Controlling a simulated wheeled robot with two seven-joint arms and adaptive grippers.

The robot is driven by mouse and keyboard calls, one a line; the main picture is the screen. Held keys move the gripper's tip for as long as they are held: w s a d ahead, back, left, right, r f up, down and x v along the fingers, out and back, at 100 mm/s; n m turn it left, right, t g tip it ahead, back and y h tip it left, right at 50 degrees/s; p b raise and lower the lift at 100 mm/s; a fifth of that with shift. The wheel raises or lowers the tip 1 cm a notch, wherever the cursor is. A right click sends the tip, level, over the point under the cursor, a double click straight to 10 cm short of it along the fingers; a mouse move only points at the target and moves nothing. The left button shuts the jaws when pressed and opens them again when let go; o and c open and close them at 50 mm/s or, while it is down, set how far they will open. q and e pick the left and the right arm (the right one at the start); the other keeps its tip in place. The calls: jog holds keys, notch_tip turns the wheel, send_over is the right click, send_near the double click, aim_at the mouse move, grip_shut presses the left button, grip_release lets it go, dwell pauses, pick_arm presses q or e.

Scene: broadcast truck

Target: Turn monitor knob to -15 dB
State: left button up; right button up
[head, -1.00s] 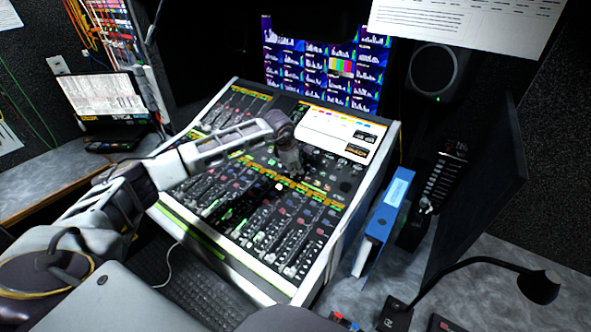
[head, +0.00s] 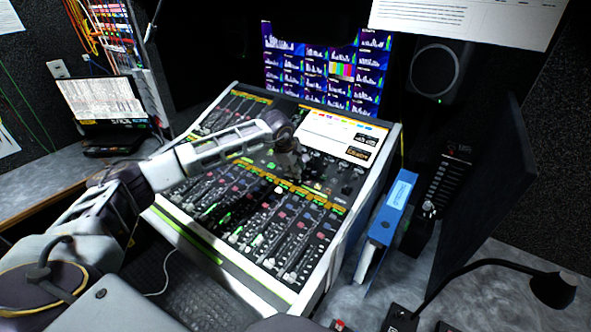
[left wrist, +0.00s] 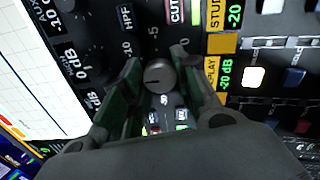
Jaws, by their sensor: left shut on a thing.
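The monitor knob (left wrist: 159,76) is a small grey round knob on the mixing console (head: 335,235). In the left wrist view it sits between the fingertips of my left gripper (left wrist: 160,82), which is shut on it. Scale marks such as -5, 0 and -10 show around the knob, but its pointer is too blurred to read surely. In the head view my left gripper (head: 289,165) reaches down to the upper middle of the console and hides the knob. My right gripper does not show.
A blue binder (head: 391,207) stands right of the console, near a black fader unit (head: 437,190) and a dark upright panel (head: 487,190). A gooseneck lamp (head: 552,288) is at the lower right. A laptop (head: 104,104) is on the left desk.

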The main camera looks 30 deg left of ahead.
pick_arm(q)
jog(key=o, duration=1)
jog(key=shift+o, duration=0.2)
jog(key=v, duration=1.2)
